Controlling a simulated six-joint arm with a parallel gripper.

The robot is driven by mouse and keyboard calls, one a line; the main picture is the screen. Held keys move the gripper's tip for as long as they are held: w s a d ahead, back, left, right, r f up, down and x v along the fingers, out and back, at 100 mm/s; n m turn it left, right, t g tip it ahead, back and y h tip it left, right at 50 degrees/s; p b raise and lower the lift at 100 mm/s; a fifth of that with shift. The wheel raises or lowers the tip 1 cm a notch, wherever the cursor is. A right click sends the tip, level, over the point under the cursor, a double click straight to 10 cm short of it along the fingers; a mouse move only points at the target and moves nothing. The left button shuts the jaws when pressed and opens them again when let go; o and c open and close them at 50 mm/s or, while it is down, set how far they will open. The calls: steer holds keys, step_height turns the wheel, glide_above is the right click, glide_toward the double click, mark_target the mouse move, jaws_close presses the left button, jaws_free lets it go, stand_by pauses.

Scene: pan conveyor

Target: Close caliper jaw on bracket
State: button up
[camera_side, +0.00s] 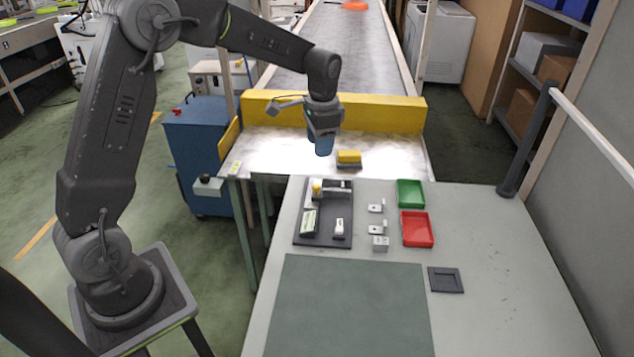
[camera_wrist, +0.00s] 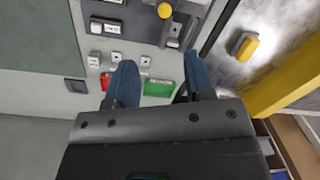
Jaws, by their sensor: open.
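A dark tray (camera_side: 323,240) lies on the table in the side view. It holds a grey bar-shaped device with a yellow knob (camera_side: 317,187), an item with a pale green display (camera_side: 309,221) and a small white item (camera_side: 339,227). I cannot tell surely which is the caliper. Several small metal brackets (camera_side: 376,229) stand to the tray's right; no bracket visibly sits in a jaw. The tray (camera_wrist: 146,30) and brackets (camera_wrist: 116,57) also show in the wrist view. My gripper (camera_side: 322,150) is open and empty above the conveyor's near end, its blue fingers (camera_wrist: 160,78) apart.
A green bin (camera_side: 410,193) and a red bin (camera_side: 417,229) stand right of the brackets. A yellow-topped block (camera_side: 348,158) lies on the conveyor end, near a yellow barrier (camera_side: 380,112). A dark square plate (camera_side: 446,280) lies beside the clear green mat (camera_side: 345,310).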

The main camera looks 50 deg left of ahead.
mark_target(316, 185)
steer(key=f+n, duration=0.1)
steer(key=f, duration=0.3)
steer(key=a+f+n, duration=0.1)
steer(key=f, duration=0.4)
steer(key=f+n, duration=0.2)
steer(key=f, duration=0.2)
steer(key=shift+w+a+f+h, duration=0.15)
steer(key=shift+a+h, duration=0.15)
jaws_close()
